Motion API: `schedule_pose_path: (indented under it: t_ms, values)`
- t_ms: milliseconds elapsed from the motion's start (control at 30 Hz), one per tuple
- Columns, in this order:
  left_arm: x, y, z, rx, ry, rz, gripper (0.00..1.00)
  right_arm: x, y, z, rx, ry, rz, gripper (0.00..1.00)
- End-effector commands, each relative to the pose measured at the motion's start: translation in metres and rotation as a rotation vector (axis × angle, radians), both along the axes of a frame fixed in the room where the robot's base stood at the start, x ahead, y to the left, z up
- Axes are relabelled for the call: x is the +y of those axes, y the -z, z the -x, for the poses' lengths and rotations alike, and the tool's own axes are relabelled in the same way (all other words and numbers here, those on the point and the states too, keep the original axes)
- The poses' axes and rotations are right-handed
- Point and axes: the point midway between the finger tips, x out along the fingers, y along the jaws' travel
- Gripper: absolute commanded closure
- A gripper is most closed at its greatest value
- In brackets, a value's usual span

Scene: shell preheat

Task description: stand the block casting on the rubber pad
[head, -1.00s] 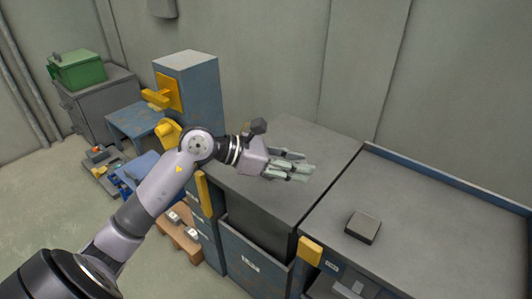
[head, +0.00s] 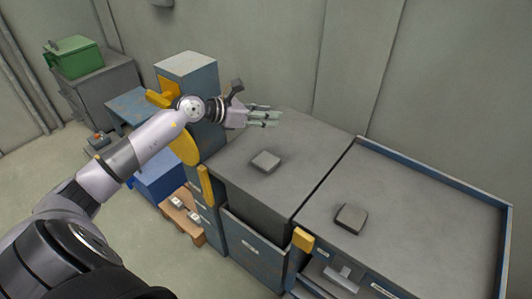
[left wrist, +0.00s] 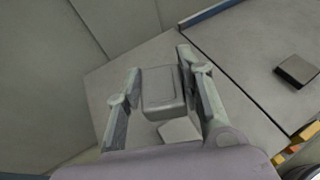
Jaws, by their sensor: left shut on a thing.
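The block casting (left wrist: 162,88), a grey block with rounded edges, sits between the two fingers of my left gripper (left wrist: 165,105) in the left wrist view. In the head view my left gripper (head: 264,117) is over the back left of the grey worktop, and the held block cannot be made out between its pale fingers. A dark square slab (head: 350,217), which looks like the rubber pad, lies on the right-hand counter. It also shows in the left wrist view (left wrist: 296,71). The gripper is well apart from it. My right gripper is not in view.
A paler grey block (head: 265,161) lies on the worktop (head: 310,150) below the gripper. A blue cabinet (head: 192,75) with yellow parts rises at left. The right counter (head: 420,215) has a raised blue rim and is mostly clear. Small pale pieces lie on a wooden pallet (head: 184,222).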

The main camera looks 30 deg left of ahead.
Motion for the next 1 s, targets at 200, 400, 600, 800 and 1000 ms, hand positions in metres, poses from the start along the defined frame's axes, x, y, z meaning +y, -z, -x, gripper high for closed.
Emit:
schedule_pose_path:
  t_ms: [200,400,600,800,1000]
  values:
    - [-0.001,0.061,0.0,0.002,-0.002,0.005,0.97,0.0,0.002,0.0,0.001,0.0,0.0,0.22]
    - [0.0,0.095,0.0,-0.002,-0.001,0.002,0.97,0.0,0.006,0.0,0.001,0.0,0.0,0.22]
    - [0.0,0.113,0.0,-0.001,0.0,0.002,0.97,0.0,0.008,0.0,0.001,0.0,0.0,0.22]
    - [-0.001,0.141,0.0,-0.001,0.0,0.002,0.97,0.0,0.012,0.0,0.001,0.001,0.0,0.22]
    - [0.0,0.144,0.0,-0.003,0.0,-0.002,0.97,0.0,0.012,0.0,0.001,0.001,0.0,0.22]
